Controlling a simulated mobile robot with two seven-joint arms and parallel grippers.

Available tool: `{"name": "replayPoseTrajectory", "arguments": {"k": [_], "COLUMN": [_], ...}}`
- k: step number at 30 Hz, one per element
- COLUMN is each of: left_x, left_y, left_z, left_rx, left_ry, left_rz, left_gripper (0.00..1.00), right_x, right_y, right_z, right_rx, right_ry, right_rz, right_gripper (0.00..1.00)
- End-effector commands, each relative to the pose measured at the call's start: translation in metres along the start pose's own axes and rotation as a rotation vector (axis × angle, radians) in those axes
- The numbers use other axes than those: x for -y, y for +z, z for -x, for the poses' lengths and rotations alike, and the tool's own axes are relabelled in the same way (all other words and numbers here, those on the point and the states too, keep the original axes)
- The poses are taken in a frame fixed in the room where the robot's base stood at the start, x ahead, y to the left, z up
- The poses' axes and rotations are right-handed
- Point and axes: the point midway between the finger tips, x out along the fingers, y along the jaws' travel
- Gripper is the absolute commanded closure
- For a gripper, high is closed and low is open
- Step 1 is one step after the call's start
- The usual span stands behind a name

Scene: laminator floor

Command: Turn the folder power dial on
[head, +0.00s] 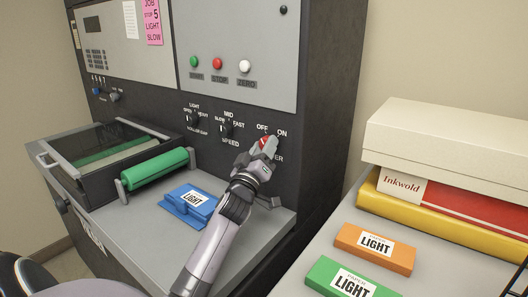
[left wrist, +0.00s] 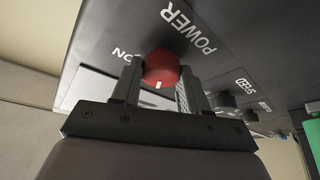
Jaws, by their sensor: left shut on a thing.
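The folder power dial is a red knob (head: 268,143) on the machine's dark front panel, below the OFF and ON labels. In the left wrist view the red dial (left wrist: 161,66) sits between my two fingers, with a white mark on its lower side and the words ON and POWER beside it. My left gripper (head: 262,152) reaches up to the panel and is shut on the dial; it also shows in the left wrist view (left wrist: 160,88). The gripper hides part of the POWER label in the head view. My right gripper is not in view.
The speed dial (head: 226,129) and roller gap dial (head: 192,118) are to the left. A green roller (head: 154,169) and a blue LIGHT block (head: 190,204) are on the machine's ledge. Orange (head: 374,248) and green (head: 350,280) LIGHT boxes lie at right.

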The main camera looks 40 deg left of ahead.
Motion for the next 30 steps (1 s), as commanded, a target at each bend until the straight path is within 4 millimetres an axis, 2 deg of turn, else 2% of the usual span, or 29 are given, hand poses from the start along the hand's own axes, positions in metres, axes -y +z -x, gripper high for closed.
{"name": "replayPoseTrajectory", "arguments": {"k": [12, 30], "left_x": [0.0044, 0.0061], "left_y": [0.0007, -0.0021], "left_z": [0.0003, -0.0012], "left_rx": [-0.011, -0.031], "left_ry": [0.162, 0.398], "left_rz": [-0.363, -0.879], "left_gripper": [0.86, 0.86], "right_x": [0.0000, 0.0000], "right_y": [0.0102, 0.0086], "right_z": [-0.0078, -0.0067], "right_rx": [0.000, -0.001], "right_ry": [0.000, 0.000], "right_rz": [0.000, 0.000], "right_gripper": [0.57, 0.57]}}
